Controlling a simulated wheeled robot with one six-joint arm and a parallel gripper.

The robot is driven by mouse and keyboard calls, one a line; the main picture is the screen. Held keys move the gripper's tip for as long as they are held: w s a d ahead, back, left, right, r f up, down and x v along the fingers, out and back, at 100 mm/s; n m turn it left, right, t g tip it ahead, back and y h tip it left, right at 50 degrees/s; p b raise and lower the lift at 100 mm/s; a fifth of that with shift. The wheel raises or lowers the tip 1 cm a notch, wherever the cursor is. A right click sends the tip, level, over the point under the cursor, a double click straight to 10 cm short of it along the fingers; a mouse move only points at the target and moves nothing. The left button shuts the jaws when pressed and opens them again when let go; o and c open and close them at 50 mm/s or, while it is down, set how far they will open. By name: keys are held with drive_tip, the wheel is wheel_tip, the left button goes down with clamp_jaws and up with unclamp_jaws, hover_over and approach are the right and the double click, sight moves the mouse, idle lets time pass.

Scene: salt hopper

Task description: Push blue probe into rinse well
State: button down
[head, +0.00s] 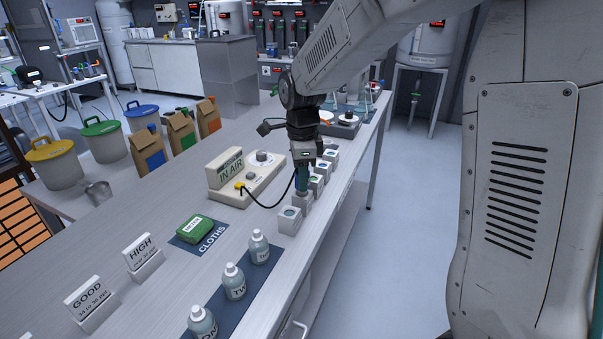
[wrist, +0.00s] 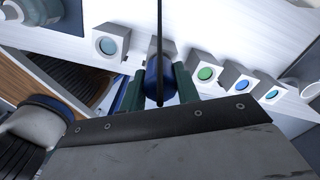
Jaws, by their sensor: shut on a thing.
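My gripper (head: 302,182) is shut on the blue probe (wrist: 152,82), which shows between the green fingers (wrist: 187,85) in the wrist view. The probe points down, and a black cable runs from it to the meter (head: 245,178), whose display reads "IN AIR". The gripper is right over a white well block (head: 302,201) in the row at the table's right edge. The probe tip is hidden, so I cannot tell whether it touches the well. Nearby blocks have a teal well (wrist: 108,45), a green well (wrist: 205,73) and a blue well (wrist: 237,85). No rinse label is readable.
Several white bottles (head: 234,284) stand on a dark mat in front. A green pack (head: 195,228) lies on the CLOTHS mat. HIGH (head: 142,252) and GOOD (head: 88,300) signs stand at the left. Paper bags (head: 180,131) and lidded bins (head: 54,160) are farther back.

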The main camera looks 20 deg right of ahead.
drive_tip(key=shift+f, duration=0.95)
drive_tip(key=shift+c, duration=2.3)
unclamp_jaws()
drive_tip(key=shift+r, duration=3)
wheel_tip(320, 180, up, 8)
drive_tip(key=shift+f, duration=0.1)
